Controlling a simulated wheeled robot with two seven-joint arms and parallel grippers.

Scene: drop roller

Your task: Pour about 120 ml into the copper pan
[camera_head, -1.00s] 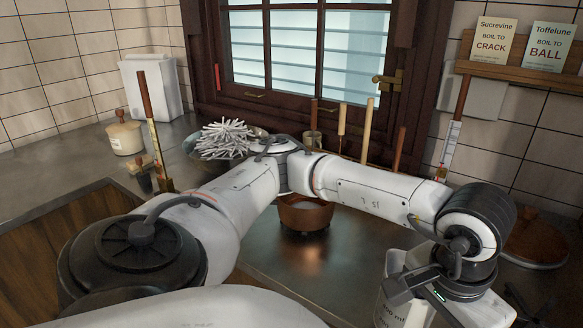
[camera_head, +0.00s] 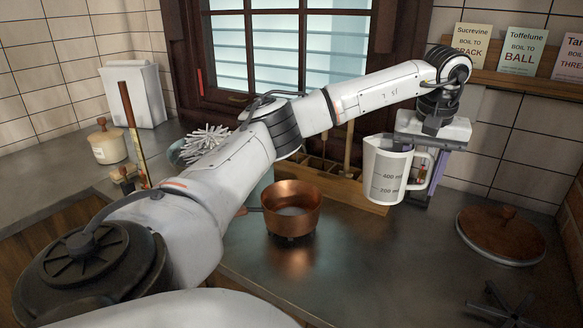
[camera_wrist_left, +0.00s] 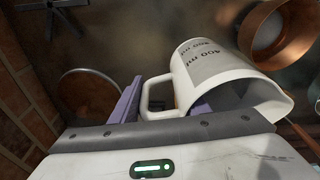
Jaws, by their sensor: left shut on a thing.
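The copper pan (camera_head: 291,212) stands on the dark counter near the middle of the head view, with pale contents inside. In the left wrist view its rim and inside show at the top right (camera_wrist_left: 268,30). The white measuring jug (camera_head: 390,172), marked 200 and 400 ml, hangs upright above the counter, to the right of and higher than the pan. My left gripper (camera_head: 428,172) is shut on the jug's handle; the handle also shows in the left wrist view (camera_wrist_left: 150,98). How much the jug holds cannot be seen. My right gripper is in neither view.
A wooden rack (camera_head: 340,182) with upright tools stands behind the pan. A round wooden lid (camera_head: 503,232) lies at the right, with a dark stand (camera_head: 500,305) in front. A bowl of white sticks (camera_head: 205,145) and a cream pot (camera_head: 108,142) stand left.

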